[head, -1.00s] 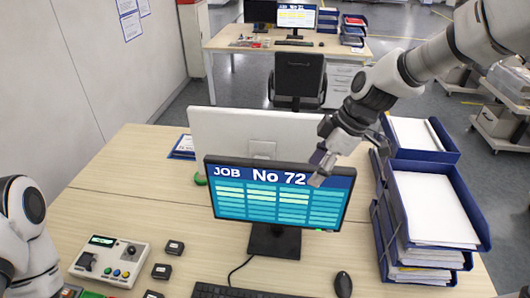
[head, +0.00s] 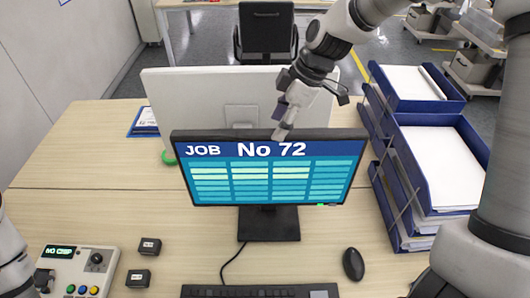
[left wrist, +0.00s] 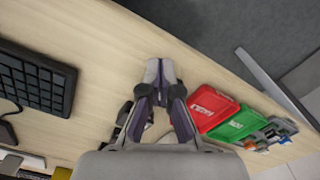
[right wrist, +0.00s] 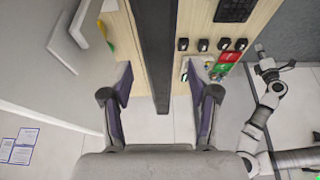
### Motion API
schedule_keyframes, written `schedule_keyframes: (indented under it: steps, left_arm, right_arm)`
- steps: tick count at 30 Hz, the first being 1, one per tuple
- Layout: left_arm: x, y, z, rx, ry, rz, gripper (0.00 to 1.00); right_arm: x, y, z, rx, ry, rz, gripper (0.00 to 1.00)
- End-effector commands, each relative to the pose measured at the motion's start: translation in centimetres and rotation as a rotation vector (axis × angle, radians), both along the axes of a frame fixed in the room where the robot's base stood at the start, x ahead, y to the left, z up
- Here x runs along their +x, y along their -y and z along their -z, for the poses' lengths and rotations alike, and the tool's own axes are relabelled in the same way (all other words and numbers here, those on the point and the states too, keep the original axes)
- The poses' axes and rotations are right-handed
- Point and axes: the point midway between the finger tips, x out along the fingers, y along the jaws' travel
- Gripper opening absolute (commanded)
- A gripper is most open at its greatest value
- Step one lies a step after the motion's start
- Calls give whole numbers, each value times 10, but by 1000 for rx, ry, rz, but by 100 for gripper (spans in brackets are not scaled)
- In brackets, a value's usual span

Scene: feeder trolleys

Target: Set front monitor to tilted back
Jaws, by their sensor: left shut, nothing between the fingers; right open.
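The front monitor (head: 265,182) stands on a black stand (head: 268,222) on the desk, its lit screen reading "JOB No 72". Its exact tilt is hard to judge. My right gripper (head: 283,133) is at its top edge, right of the middle. In the right wrist view the monitor shows as a dark bar (right wrist: 155,50) between the open, spread fingers of my right gripper (right wrist: 160,92). Whether they touch it cannot be told. My left gripper (left wrist: 158,72) is shut and empty above the desk; in the head view it is not visible.
A second monitor (head: 200,100) stands behind, seen from its back. Blue paper trays (head: 400,165) are at the right. A keyboard (head: 258,291), mouse (head: 353,264) and button box (head: 75,272) lie in front. Red (left wrist: 208,107) and green (left wrist: 238,125) boxes lie beside my left gripper.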

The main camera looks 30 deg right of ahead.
Motion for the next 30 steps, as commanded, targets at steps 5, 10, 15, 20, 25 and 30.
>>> schedule_keyframes:
  steps: [5,10,15,20,25,30]
  left_arm:
    - [0,0,-6,0,1,0,0]
    - [0,0,-9,0,0,0,0]
    - [0,0,-8,0,0,0,0]
    - [0,0,-8,0,0,0,0]
    - [0,0,-8,0,0,0,0]
    - [0,0,-8,0,0,0,0]
  right_arm:
    - [3,-7,17,-1,-6,-1,60]
    - [8,-19,49,-3,-6,0,60]
    - [12,-26,68,-1,-3,-1,60]
    - [13,-27,71,-1,0,0,60]
    - [13,-27,71,-1,0,0,32]
    - [13,-27,71,0,-1,0,0]
